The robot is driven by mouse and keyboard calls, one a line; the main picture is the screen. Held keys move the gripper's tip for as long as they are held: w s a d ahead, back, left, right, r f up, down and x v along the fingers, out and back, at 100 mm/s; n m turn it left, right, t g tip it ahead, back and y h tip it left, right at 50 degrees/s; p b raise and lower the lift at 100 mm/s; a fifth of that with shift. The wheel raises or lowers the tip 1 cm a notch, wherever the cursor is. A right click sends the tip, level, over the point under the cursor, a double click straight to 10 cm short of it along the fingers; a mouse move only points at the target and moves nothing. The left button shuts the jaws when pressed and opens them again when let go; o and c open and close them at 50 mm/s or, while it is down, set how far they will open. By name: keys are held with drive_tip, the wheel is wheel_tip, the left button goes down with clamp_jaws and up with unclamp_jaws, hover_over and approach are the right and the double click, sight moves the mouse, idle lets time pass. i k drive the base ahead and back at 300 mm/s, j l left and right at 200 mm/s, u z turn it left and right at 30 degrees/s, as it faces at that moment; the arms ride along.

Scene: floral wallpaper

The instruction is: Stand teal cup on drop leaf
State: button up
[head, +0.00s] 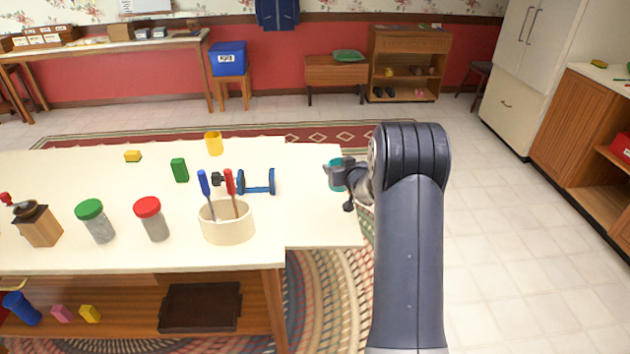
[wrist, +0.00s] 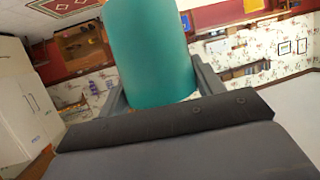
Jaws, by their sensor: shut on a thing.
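The teal cup (wrist: 150,55) is held between the two fingers of my gripper (wrist: 155,92) in the wrist view, where it fills the upper middle. In the head view only part of the teal cup (head: 337,172) shows behind my gripper (head: 346,178). The drop leaf (head: 318,222) is the pale panel at the right end of the table. My gripper is at the leaf's right edge in the picture. I cannot tell whether the cup's base touches the leaf.
On the table (head: 130,255) stand a cream pot (head: 227,226) with screwdrivers, a blue clamp-like tool (head: 257,182), a yellow cup (head: 213,143), a green block (head: 180,170), two lidded jars and a grinder (head: 36,224). The leaf is otherwise bare. Open floor lies to the right.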

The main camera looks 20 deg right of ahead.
sight(313, 163)
drive_tip(key=i, duration=1)
